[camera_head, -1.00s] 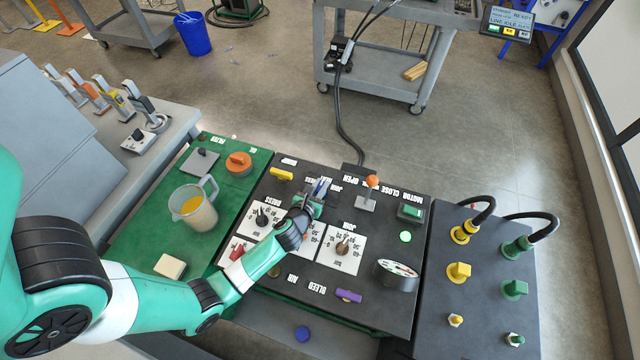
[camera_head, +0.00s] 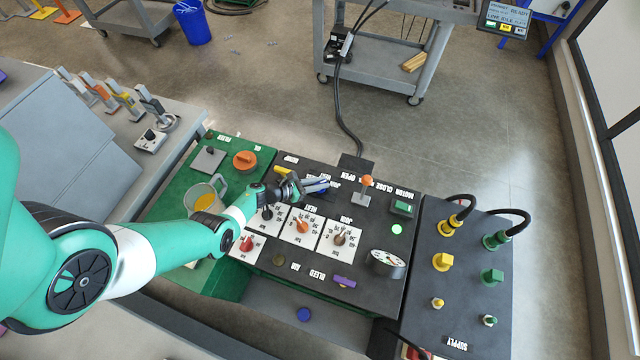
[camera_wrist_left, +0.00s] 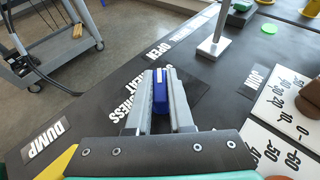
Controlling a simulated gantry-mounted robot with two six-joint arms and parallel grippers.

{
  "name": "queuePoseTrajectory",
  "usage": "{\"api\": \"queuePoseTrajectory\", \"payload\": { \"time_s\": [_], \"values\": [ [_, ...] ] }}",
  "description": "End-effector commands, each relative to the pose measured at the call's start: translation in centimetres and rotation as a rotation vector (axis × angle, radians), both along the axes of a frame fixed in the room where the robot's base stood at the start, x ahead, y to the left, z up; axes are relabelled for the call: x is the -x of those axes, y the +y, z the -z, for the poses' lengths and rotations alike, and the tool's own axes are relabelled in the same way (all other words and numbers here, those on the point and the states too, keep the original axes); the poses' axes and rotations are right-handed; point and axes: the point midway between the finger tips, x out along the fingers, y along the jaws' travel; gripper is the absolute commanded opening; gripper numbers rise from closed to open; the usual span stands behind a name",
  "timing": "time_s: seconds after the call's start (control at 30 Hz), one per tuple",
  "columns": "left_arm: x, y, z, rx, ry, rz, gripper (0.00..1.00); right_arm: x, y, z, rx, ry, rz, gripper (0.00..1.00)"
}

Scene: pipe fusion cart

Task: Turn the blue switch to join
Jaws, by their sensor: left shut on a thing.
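The blue switch (camera_wrist_left: 160,92) is a narrow blue handle on the black control panel (camera_head: 330,276). In the left wrist view it stands between the two grey fingers of my left gripper (camera_wrist_left: 160,100), which is shut on it. In the head view my left gripper (camera_head: 316,186) reaches in from the left at the panel's far side and mostly hides the switch. White lettering around the switch is partly covered by the fingers; a JOIN label (camera_wrist_left: 256,77) shows to the right in the wrist view. My right gripper is not in view.
An orange-knobbed lever (camera_head: 366,186) stands just right of my left gripper. White dial plates (camera_head: 341,252) with pointer knobs lie nearer. A jug (camera_head: 207,197) of yellow liquid stands under my left arm on the green panel. A yellow handle sits beside the gripper.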

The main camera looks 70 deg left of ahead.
Motion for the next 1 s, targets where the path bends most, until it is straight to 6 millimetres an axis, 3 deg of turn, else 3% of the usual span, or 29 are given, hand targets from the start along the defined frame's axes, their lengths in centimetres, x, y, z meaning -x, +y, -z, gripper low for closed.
{"api": "queuePoseTrajectory", "payload": {
  "time_s": [0.2,0.73,0.77,0.8,0.9,1.0],
  "values": [
    [-0.09,0.13,-0.05,-0.002,-0.004,0.080,0.00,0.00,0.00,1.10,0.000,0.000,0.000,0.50],
    [-0.03,-0.01,-0.17,0.000,-0.001,0.112,0.00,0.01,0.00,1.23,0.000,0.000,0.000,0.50],
    [-0.03,-0.02,-0.18,0.000,-0.001,0.112,0.22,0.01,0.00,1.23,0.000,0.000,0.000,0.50],
    [-0.03,-0.02,-0.18,0.000,-0.001,0.112,0.29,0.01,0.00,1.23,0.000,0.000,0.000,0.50],
    [-0.01,-0.03,-0.14,0.000,-0.001,0.110,0.47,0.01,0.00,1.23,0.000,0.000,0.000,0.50],
    [0.00,-0.04,-0.09,0.001,0.000,0.110,0.50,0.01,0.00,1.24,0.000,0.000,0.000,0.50]
  ]
}}
